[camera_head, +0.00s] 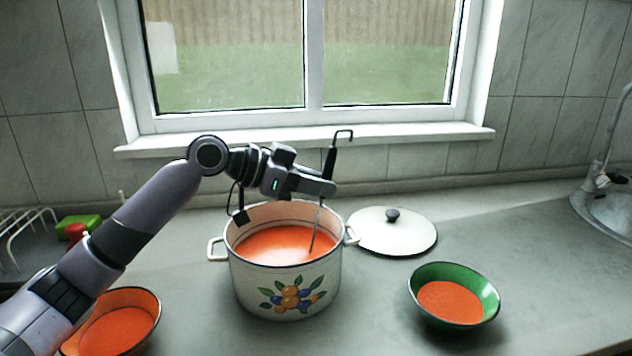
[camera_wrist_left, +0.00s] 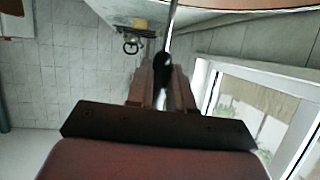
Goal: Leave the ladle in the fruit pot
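The fruit pot (camera_head: 285,285) is a white enamel pot with painted fruit, holding orange-red soup, in the middle of the counter. The ladle (camera_head: 330,160) has a black hooked handle and a thin metal stem that goes down into the soup; its bowl is hidden. My left gripper (camera_head: 328,187) is above the pot's right rim, shut on the ladle's handle. In the left wrist view the gripper's fingers (camera_wrist_left: 162,88) close around the dark handle, with the stem running up past them. My right gripper is in neither view.
A white lid (camera_head: 405,238) with a black knob lies right of the pot. A green bowl (camera_head: 480,290) of soup stands at the right, and an orange bowl (camera_head: 150,300) of soup at the lower left, partly behind my arm. A sink (camera_head: 610,205) is far right.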

